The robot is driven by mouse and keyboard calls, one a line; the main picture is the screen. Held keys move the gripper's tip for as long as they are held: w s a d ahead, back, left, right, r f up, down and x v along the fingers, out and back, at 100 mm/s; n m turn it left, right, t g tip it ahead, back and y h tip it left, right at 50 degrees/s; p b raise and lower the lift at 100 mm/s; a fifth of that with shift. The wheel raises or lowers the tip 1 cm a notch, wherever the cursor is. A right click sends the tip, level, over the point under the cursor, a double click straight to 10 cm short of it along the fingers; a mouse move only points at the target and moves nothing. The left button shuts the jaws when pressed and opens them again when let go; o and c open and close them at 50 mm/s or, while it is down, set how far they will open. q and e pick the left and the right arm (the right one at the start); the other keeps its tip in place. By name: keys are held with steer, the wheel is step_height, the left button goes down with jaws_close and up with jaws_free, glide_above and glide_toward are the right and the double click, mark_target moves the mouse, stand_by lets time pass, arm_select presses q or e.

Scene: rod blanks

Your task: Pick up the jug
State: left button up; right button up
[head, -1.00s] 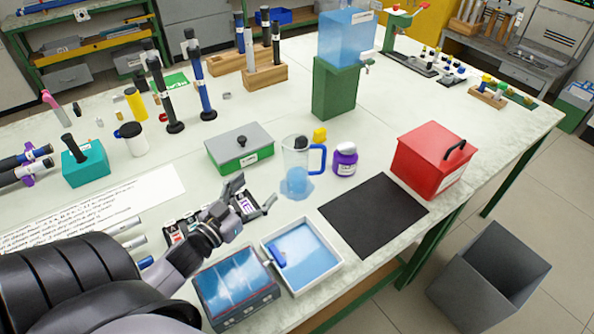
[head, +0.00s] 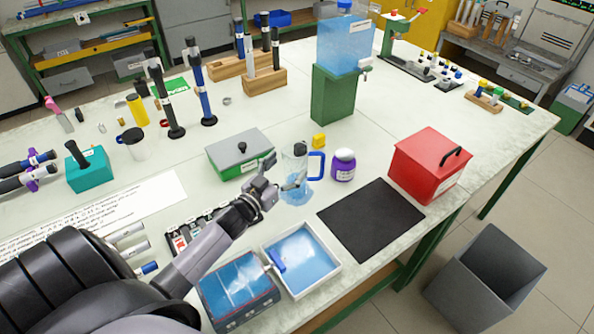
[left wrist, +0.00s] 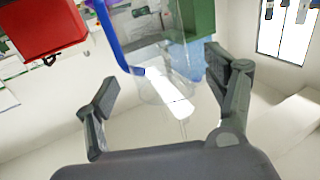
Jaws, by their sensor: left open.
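My left gripper (head: 281,176) is open at the jug's near left side. In the left wrist view the jug (left wrist: 165,84) shows between and beyond the two spread fingers of the gripper (left wrist: 166,100), with its blue handle (left wrist: 108,35) at upper left. I cannot tell whether a finger touches the jug. My right gripper is not in view.
A green box with a grey lid (head: 240,152) stands close left of the jug. A white tray (head: 327,285) lies in front. A black mat (head: 370,220) lies flat at the right.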

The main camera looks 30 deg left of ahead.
arm_select(q)
steer(key=w, duration=0.2)
steer(key=w+p, duration=0.1)
steer(key=w, duration=0.1)
steer(key=shift+w+d, duration=0.2)
steer(key=shift+w, duration=0.05)
steer(key=shift+s, duration=0.1)
steer(key=shift+c, duration=0.6)
jaws_close()
